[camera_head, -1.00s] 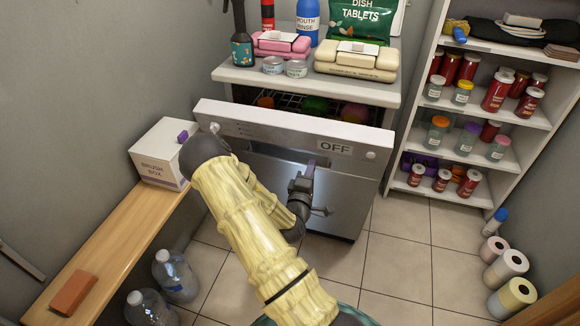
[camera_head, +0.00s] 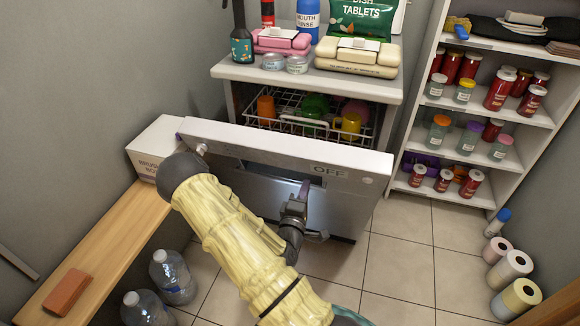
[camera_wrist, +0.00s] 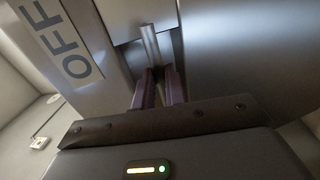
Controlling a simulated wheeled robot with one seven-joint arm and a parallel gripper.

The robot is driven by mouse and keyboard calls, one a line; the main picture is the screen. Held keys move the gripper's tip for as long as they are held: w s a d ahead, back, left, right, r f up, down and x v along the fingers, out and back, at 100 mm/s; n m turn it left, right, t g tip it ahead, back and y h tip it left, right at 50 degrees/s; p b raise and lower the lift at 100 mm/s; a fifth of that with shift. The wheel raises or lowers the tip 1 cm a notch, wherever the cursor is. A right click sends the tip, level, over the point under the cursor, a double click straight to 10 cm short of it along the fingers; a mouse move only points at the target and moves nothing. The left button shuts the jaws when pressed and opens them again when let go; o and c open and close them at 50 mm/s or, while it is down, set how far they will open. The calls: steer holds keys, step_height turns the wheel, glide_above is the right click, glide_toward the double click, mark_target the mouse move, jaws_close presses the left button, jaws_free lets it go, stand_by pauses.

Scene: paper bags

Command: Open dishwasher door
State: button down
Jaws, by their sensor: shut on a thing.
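The dishwasher door (camera_head: 345,205) is tilted partly open, its top edge leaning out from the body. Its white panel reads OFF, and that label also shows in the wrist view (camera_wrist: 70,48). My gripper (camera_head: 304,190) is at the front of the door, below the panel. In the wrist view my gripper (camera_wrist: 158,88) has both fingers shut on the door's handle bar (camera_wrist: 150,45). Behind the door, the rack (camera_head: 290,112) shows an orange cup, green items and a yellow mug.
A white brush box (camera_head: 155,148) stands on a wooden bench (camera_head: 110,240) at the left, close to the door's left end. Clear bottles (camera_head: 172,275) stand on the floor by the bench. Shelves (camera_head: 500,110) and paper rolls (camera_head: 511,267) are at the right. The tiled floor (camera_head: 400,255) between is free.

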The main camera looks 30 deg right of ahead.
steer(key=shift+s+a+f, duration=0.1)
steer(key=shift+f, duration=0.15)
steer(key=s+a+f, duration=0.3)
steer(key=a, duration=0.1)
steer(key=shift+s+a+f+b, duration=0.15)
steer(key=shift+s+b, duration=0.2)
steer(key=shift+b, duration=0.1)
steer(key=s+a+f, duration=0.3)
steer(key=a+f, duration=0.1)
steer(key=shift+s, duration=0.2)
steer(key=c, duration=1.5)
jaws_free()
steer(key=shift+c, duration=0.2)
steer(key=shift+o, duration=0.7)
steer(key=shift+r, duration=0.1)
